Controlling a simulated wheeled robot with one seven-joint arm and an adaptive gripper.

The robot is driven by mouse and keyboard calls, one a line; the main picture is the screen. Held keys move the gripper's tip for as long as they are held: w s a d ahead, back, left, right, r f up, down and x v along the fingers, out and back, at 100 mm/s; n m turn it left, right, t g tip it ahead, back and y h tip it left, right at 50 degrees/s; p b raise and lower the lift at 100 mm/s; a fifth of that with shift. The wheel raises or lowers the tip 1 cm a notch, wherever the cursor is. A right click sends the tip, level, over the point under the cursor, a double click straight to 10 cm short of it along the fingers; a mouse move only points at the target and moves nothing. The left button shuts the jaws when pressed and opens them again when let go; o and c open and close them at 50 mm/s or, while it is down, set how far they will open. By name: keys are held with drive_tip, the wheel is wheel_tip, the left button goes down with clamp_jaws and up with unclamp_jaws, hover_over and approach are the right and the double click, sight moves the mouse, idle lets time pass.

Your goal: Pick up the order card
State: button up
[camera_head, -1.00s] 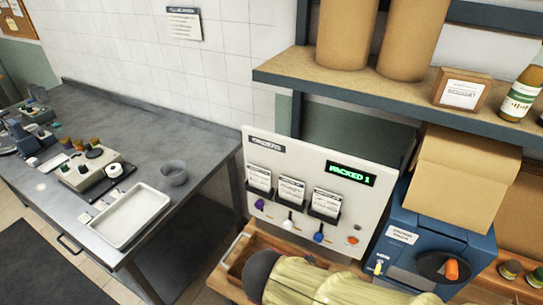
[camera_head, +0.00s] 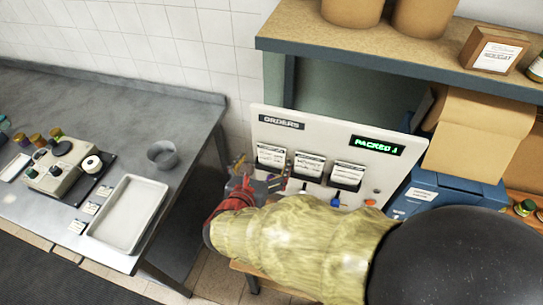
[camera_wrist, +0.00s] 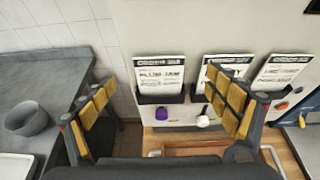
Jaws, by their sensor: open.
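Three white order cards stand in dark holders on the white orders panel (camera_head: 400,165): the left card (camera_head: 270,155), the middle card (camera_head: 308,165) and the right card (camera_head: 347,173). My gripper (camera_head: 264,178) is in front of the panel's lower left, near the left card. In the wrist view, my gripper (camera_wrist: 165,100) is open and empty. The left card (camera_wrist: 160,72) shows between its fingers, upright and apart from them. The right finger covers part of the middle card (camera_wrist: 226,66). The right card (camera_wrist: 281,70) lies beyond that finger.
Below the holders are a purple knob (camera_wrist: 162,113) and a white knob (camera_wrist: 203,121). A green display (camera_head: 377,146) reads PACKED. A grey table (camera_head: 190,120) with a bowl (camera_head: 162,154) and white tray (camera_head: 128,215) is at left. A shelf (camera_head: 400,50) overhangs the panel.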

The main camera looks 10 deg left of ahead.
sight(271, 150)
drive_tip(key=x, duration=0.6)
drive_tip(key=shift+f, duration=0.1)
drive_tip(key=shift+a, duration=0.1)
drive_tip(key=shift+c, duration=1)
drive_tip(key=c, duration=0.7)
